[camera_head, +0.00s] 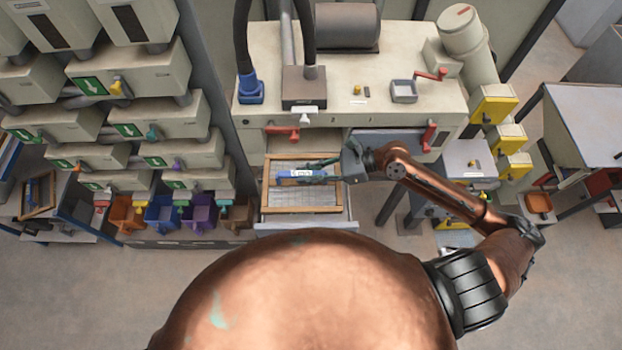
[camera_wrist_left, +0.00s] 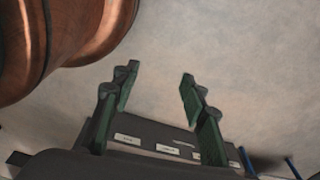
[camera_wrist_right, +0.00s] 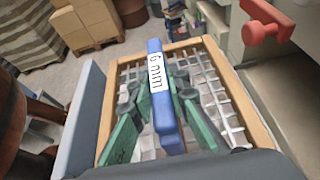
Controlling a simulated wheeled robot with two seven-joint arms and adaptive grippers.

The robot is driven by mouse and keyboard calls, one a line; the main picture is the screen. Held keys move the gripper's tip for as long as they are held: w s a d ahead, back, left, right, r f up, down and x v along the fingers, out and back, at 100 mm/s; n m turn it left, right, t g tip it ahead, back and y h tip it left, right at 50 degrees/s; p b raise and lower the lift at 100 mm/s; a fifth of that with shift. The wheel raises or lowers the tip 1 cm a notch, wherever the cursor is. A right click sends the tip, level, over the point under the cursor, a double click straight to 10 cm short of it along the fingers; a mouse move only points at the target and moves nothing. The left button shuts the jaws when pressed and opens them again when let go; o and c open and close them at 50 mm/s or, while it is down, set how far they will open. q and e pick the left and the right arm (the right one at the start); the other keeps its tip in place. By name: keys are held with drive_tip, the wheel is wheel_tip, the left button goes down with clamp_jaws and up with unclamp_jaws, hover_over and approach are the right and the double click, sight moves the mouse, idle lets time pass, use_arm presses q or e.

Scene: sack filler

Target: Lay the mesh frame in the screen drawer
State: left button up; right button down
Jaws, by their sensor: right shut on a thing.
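The mesh frame (camera_head: 303,209) has a light wooden rim, wire mesh and a blue grip bar (camera_head: 293,174) with a white label. The label reads "6 mm" in the right wrist view (camera_wrist_right: 157,88). My right gripper (camera_head: 307,172) is shut on the blue bar, one green finger on each side. The frame lies roughly flat within the outline of the open screen drawer (camera_head: 346,212). I cannot tell whether it touches the drawer bottom. The drawer's front panel (camera_wrist_right: 80,125) is beside the frame's rim. My left gripper (camera_wrist_left: 160,85) is open and empty, away from the drawer.
Red handles (camera_head: 282,131) and (camera_head: 429,136) sit on the machine front above the drawer. Another framed screen (camera_head: 38,195) stands on a rack at left. The floor in front is clear.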

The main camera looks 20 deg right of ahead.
drive_tip(key=shift+d+f, duration=0.2)
drive_tip(key=f, duration=0.3)
drive_tip(key=shift+d, duration=0.35)
drive_tip(key=shift+f, duration=0.45)
use_arm(q)
drive_tip(key=shift+s+r, duration=0.15)
drive_tip(key=shift+s, duration=0.85)
drive_tip(key=shift+w+p, duration=0.1)
drive_tip(key=shift+p, duration=0.2)
use_arm(e)
drive_tip(key=c, duration=1.8)
unclamp_jaws()
drive_tip(key=shift+f, duration=0.15)
drive_tip(key=shift+c, duration=0.2)
use_arm(q)
drive_tip(key=shift+w+r, duration=0.1)
drive_tip(key=shift+w, duration=0.1)
drive_tip(key=shift+s+f+b, duration=0.1)
drive_tip(key=shift+f+b, duration=0.75)
drive_tip(key=shift+f, duration=0.05)
use_arm(e)
drive_tip(key=v, duration=1.2)
